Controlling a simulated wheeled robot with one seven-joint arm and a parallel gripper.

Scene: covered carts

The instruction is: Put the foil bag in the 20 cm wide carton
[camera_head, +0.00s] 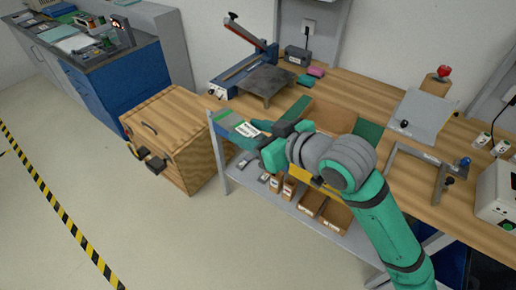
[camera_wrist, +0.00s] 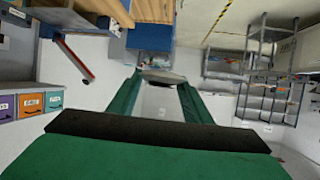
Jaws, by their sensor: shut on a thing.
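My gripper (camera_head: 262,140) is shut on the foil bag (camera_head: 229,119), a flat grey-blue pouch with a white label, and holds it out at the bench's left front corner. In the wrist view the bag shows as a thin grey edge (camera_wrist: 163,77) between my two green fingertips. An open brown carton (camera_head: 335,113) stands on the bench, to the right of my gripper and partly hidden behind my wrist. Its width cannot be read. The bag is outside the carton.
A lever sealer (camera_head: 240,68) and a dark metal stand (camera_head: 267,82) are on the bench behind. A grey metal frame (camera_head: 420,165) stands to the right. Small boxes (camera_head: 289,188) sit on the lower shelf. A wooden case (camera_head: 170,130) stands left; the floor beyond is clear.

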